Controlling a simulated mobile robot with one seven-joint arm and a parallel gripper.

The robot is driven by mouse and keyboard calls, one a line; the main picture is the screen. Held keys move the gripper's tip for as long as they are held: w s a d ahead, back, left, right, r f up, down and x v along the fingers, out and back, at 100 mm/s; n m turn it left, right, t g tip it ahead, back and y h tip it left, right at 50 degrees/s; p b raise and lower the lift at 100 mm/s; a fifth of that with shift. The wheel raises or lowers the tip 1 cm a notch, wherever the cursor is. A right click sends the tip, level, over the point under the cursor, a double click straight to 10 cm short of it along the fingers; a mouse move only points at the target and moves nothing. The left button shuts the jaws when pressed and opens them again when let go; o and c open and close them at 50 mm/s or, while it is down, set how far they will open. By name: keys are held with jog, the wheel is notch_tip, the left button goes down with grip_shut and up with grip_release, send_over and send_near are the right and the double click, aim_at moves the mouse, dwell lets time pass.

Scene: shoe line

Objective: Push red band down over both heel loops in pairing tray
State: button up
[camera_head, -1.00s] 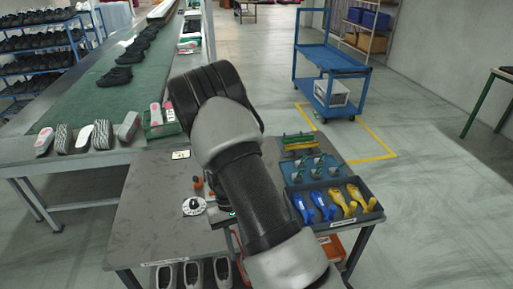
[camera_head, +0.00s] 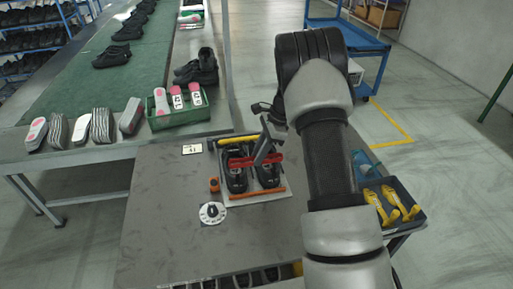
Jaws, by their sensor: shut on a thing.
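The pairing tray (camera_head: 283,199) lies on the grey workbench, with a pair of black shoes (camera_head: 237,181) side by side in it. The red band (camera_head: 241,163) lies across the upper part of both shoes. My gripper (camera_head: 262,154) comes in from the upper right, shut on the red band above the tray. The heel loops are too small to make out. I cannot tell whether the band is around them or only above them.
An orange bar (camera_head: 257,195) and a yellow bar (camera_head: 236,141) lie at the tray's front and back. A white dial (camera_head: 212,213) and an orange-topped item (camera_head: 214,184) stand to its left. A dark bin (camera_head: 408,203) with yellow tools is at right. The bench's front left is clear.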

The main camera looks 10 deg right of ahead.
jog(key=shift+f+b, duration=1.7)
jog(key=shift+f, duration=0.8)
jog(key=shift+f+b, duration=0.35)
jog(key=shift+f, duration=0.25)
jog(key=o, duration=1.1)
jog(key=shift+r, duration=0.1)
jog(key=shift+r+p, duration=3)
jog(key=shift+r, duration=1.45)
